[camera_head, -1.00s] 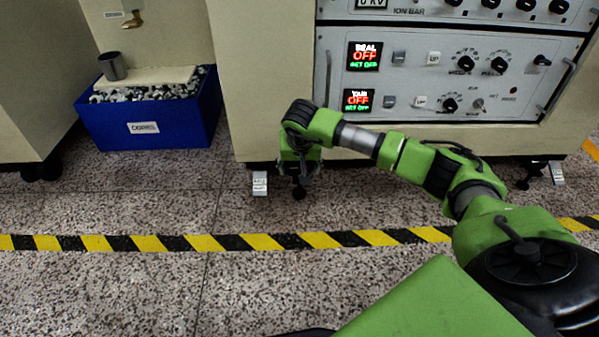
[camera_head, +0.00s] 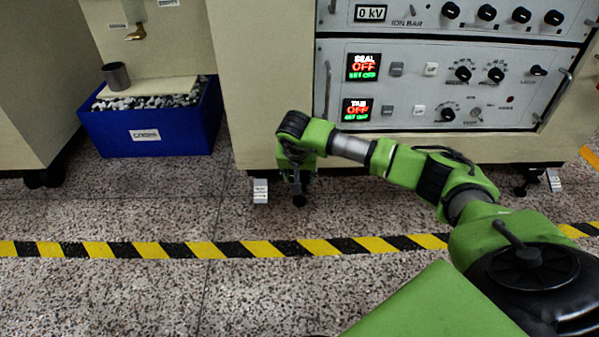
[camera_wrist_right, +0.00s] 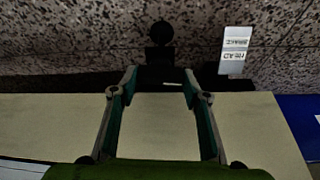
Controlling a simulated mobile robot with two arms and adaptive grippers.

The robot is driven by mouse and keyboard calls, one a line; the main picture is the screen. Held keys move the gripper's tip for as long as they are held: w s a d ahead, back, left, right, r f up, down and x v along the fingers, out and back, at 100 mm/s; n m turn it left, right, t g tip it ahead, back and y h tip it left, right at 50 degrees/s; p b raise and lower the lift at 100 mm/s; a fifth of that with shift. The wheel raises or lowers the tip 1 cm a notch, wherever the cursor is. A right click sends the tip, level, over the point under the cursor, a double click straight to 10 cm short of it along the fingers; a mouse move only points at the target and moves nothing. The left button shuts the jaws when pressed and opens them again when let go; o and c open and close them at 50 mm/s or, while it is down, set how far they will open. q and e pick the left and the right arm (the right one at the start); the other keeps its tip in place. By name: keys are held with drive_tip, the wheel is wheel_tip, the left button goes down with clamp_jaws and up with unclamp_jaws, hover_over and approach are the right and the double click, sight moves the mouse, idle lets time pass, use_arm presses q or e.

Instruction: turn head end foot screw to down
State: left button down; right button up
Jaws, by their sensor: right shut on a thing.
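The head end foot screw is the black foot under the cabinet's left corner; in the wrist view (camera_wrist_right: 160,55) it shows as a dark block with a round knob beyond it. In the head view its lower part (camera_head: 299,200) shows below my gripper. My right gripper (camera_wrist_right: 162,78) has its fingertips on either side of the dark block and is shut on it. In the head view the same gripper (camera_head: 297,176) points down at the cabinet's lower edge and hides most of the screw. A white label tag (camera_head: 260,190) stands beside it. My left gripper is not in view.
The cabinet carries a control panel (camera_head: 440,90) above my arm. A second foot (camera_head: 526,184) with a tag (camera_head: 553,180) is at right. A blue bin (camera_head: 150,120) of stones stands left. Striped floor tape (camera_head: 220,249) crosses open floor in front.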

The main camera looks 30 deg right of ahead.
drive_tip(key=m+p, duration=0.2)
drive_tip(key=m+h+p, duration=0.1)
drive_tip(key=shift+w+a+r+g, duration=0.1)
drive_tip(key=shift+r+g, duration=0.15)
drive_tip(key=shift+g, duration=0.15)
drive_tip(key=shift+f+m+g+p, duration=0.1)
drive_tip(key=shift+m+g+p, duration=0.3)
drive_tip(key=shift+m+p, duration=0.6)
drive_tip(key=shift+w+m+g+h, duration=0.1)
drive_tip(key=shift+m+g+h, duration=0.2)
drive_tip(key=shift+m, duration=0.7)
drive_tip(key=m, duration=0.1)
drive_tip(key=m+g, duration=0.1)
drive_tip(key=shift+w+f+m, duration=0.1)
drive_tip(key=shift+f+m, duration=0.1)
drive_tip(key=shift+m, duration=0.2)
drive_tip(key=shift+m+g+b, duration=0.45)
drive_tip(key=shift+m+g, duration=0.05)
drive_tip(key=shift+m, duration=0.6)
drive_tip(key=shift+m+g+b, duration=0.3)
drive_tip(key=shift+m+b, duration=0.2)
drive_tip(key=shift+m, duration=0.4)
drive_tip(key=o, duration=1.1)
drive_tip(key=shift+r, duration=0.1)
drive_tip(key=shift+w, duration=0.1)
